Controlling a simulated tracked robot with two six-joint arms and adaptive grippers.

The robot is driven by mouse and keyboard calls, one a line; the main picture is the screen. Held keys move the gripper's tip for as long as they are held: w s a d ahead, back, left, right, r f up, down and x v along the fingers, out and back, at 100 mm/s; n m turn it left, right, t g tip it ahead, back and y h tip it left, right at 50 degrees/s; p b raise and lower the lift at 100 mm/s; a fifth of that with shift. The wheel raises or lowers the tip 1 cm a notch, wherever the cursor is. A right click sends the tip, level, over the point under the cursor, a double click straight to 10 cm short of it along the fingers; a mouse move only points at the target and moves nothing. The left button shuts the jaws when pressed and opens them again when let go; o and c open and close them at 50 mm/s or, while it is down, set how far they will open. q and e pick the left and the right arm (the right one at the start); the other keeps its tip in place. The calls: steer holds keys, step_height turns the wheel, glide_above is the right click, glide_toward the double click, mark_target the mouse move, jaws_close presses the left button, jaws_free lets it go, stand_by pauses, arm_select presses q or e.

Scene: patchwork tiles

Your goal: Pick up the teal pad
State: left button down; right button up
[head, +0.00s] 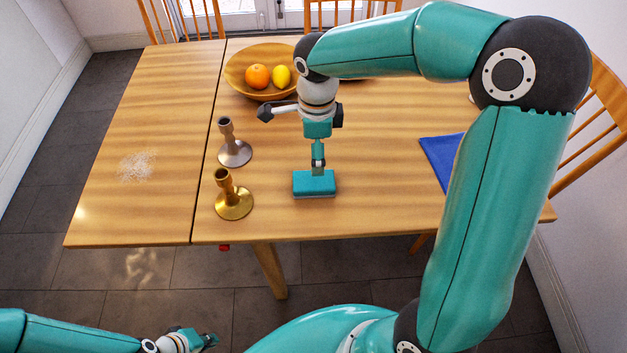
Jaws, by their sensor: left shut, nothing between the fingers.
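The teal pad (314,186) lies flat on the wooden table, right of the brass candlestick. My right gripper (319,169) points straight down over the pad, its fingertips at or just above the pad's top. It is seen edge-on, so I cannot tell whether its fingers are open or shut, or whether they touch the pad. My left gripper (210,341) is low at the bottom left, away from the table, shut and empty.
A brass candlestick (234,203) and a grey candlestick (234,153) stand left of the pad. A wooden bowl (240,82) with an orange and a lemon is behind. A blue cloth (440,158) lies at right, partly behind my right arm. White crumbs (136,166) lie at left.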

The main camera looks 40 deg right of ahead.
mark_target(314, 180)
step_height(314, 180, down, 6)
steer(key=shift+f, duration=0.1)
steer(key=shift+a+f+p, duration=0.15)
steer(key=shift+f, duration=1.15)
steer(key=shift+a+f+p, duration=0.1)
steer(key=shift+f+p, duration=0.05)
steer(key=shift+f, duration=1.1)
steer(key=c, duration=1.4)
steer(key=shift+o, duration=0.2)
steer(key=shift+r, duration=0.15)
step_height(314, 180, up, 20)
steer(key=shift+p, duration=0.3)
